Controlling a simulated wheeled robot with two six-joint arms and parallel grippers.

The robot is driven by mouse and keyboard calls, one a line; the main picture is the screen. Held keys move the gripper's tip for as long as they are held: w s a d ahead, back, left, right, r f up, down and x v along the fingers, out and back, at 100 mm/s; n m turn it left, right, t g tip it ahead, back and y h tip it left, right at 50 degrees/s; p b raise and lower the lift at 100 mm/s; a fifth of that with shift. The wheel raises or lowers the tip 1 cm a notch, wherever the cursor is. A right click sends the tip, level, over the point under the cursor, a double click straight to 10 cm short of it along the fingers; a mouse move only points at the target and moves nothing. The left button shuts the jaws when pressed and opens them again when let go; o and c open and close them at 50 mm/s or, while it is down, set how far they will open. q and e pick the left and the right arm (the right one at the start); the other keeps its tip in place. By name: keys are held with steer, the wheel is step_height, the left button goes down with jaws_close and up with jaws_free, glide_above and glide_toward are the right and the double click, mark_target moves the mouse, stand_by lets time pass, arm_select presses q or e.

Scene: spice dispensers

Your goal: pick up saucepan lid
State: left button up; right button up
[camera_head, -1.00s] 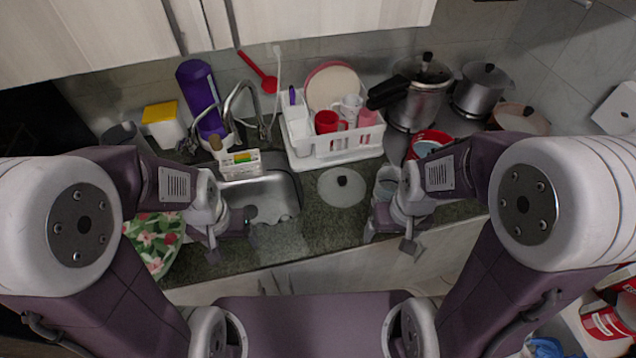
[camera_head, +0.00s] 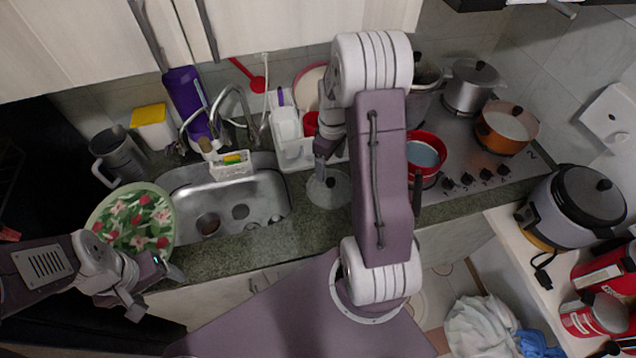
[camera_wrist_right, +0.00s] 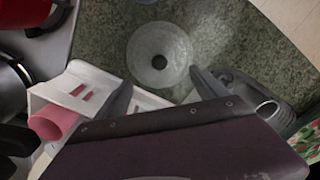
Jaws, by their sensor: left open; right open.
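The saucepan lid (camera_head: 337,195) is a round, translucent disc with a dark knob, lying on the granite counter right of the sink. It also shows whole in the right wrist view (camera_wrist_right: 176,48), its knob near its middle. My right gripper (camera_head: 321,165) is above the lid in the head view and hides part of it. In the right wrist view its two fingers (camera_wrist_right: 162,90) are spread apart, with nothing between them, and the lid lies just beyond the tips. My left gripper (camera_head: 153,287) is open and empty at the lower left, near the counter's front edge.
The white dish rack (camera_head: 284,155) stands behind the lid. A red saucepan (camera_head: 425,154) with its handle toward the front is to the right, by the stove. The sink (camera_head: 240,212) and a floral plate (camera_head: 133,222) are to the left. A rice cooker (camera_head: 575,205) stands far right.

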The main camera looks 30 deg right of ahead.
mark_target(331, 181)
steer(key=f, duration=0.3)
steer(key=shift+s+f+p, duration=0.1)
steer(key=shift+s+p, duration=0.1)
steer(key=shift+p, duration=0.2)
steer(key=shift+w+f, duration=0.1)
steer(key=shift+f, duration=0.3)
steer(key=f+p, duration=0.1)
steer(key=f, duration=0.3)
steer(key=shift+s+d+f+p, duration=0.1)
steer(key=shift+s+f+p, duration=0.1)
steer(key=shift+f+p, duration=0.15)
steer(key=shift+w+f, duration=0.1)
steer(key=shift+f, duration=0.1)
steer(key=shift+s+r, duration=0.1)
steer(key=shift+s, duration=0.1)
jaws_close()
